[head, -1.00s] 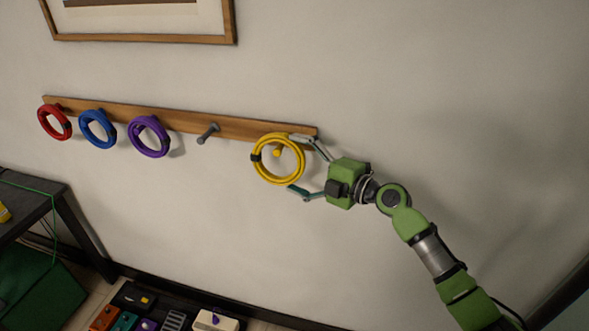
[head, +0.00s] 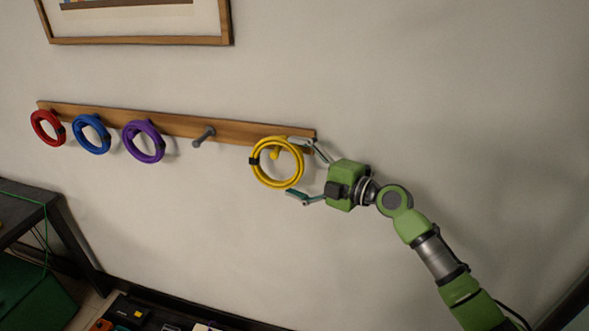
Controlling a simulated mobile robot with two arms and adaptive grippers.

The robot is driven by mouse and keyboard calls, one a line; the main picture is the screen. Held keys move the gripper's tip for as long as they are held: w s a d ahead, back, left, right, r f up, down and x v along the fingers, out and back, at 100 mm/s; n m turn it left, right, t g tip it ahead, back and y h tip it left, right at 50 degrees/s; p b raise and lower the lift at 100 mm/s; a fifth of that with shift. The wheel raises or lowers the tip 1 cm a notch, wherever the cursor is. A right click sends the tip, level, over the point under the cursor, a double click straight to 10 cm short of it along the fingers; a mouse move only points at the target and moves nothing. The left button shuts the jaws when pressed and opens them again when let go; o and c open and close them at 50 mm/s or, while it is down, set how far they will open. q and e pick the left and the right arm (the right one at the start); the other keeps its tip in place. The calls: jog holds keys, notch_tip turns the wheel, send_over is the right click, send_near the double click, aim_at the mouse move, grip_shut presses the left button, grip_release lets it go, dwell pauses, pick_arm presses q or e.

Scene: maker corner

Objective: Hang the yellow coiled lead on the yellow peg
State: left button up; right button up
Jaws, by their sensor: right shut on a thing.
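The yellow coiled lead (head: 257,176) is a ring with a dark band on its left side. It is at the right end of the wooden peg board. The yellow peg (head: 275,155) shows inside the ring's opening, in its upper half; I cannot tell how far the peg reaches through. My right gripper (head: 298,168) comes from the right and is shut on the lead, one finger at its top right edge, the other by its lower right edge. My left gripper is not in view.
The wooden board (head: 178,122) also bears a red ring (head: 36,133), a blue ring (head: 80,140) and a purple ring (head: 130,144). A bare grey peg (head: 203,137) stands left of the yellow lead. A picture frame (head: 140,41) hangs above. Wall below is clear.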

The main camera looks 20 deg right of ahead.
dwell(0.3)
jog(key=o, duration=1.1)
jog(key=shift+c, duration=0.2)
